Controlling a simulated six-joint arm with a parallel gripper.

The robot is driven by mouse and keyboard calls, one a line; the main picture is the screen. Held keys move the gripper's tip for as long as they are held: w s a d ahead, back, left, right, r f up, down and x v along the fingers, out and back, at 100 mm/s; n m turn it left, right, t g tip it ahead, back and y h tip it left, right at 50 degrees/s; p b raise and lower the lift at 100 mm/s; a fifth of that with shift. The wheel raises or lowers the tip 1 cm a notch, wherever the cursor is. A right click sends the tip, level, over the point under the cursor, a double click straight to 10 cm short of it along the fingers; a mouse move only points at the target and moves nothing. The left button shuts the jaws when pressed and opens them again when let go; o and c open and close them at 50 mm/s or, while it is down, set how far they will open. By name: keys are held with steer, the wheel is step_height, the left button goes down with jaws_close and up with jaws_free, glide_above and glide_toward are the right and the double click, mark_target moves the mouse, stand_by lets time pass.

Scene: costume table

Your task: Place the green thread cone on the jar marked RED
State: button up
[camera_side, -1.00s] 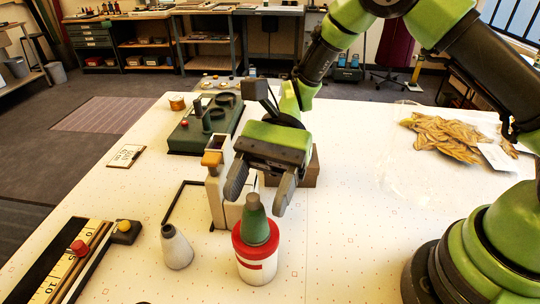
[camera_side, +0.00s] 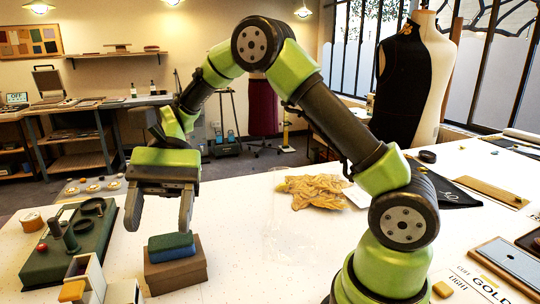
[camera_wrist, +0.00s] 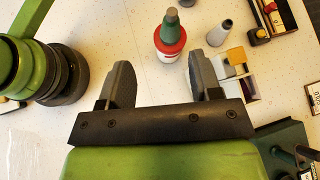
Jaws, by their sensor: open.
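In the wrist view, the green thread cone (camera_wrist: 172,22) stands upright on top of a white jar with a red lid (camera_wrist: 169,42). Cone and jar lie beyond my fingertips and are outside the side view. No lettering on the jar is readable. The cone touches neither finger.
A blue block (camera_side: 171,246) lies on a cardboard box (camera_side: 176,271) near my gripper. A green base with dark posts (camera_side: 70,250) is at the left. Crumpled tan cloth (camera_side: 315,189) lies behind on the table.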

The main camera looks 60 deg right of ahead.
steer(key=s+d+r+n+t+h, duration=0.3)
steer(key=s+d+r+t+h, duration=0.1)
steer(key=s+t, duration=0.2)
steer(key=s+d+r+n+t+h, duration=0.3)
steer(key=s+t, duration=0.3)
steer(key=s, duration=0.2)
steer(key=shift+s+d+r+t+h, duration=0.3)
steer(key=shift+d+r+h, duration=0.1)
steer(key=shift+r, duration=0.5)
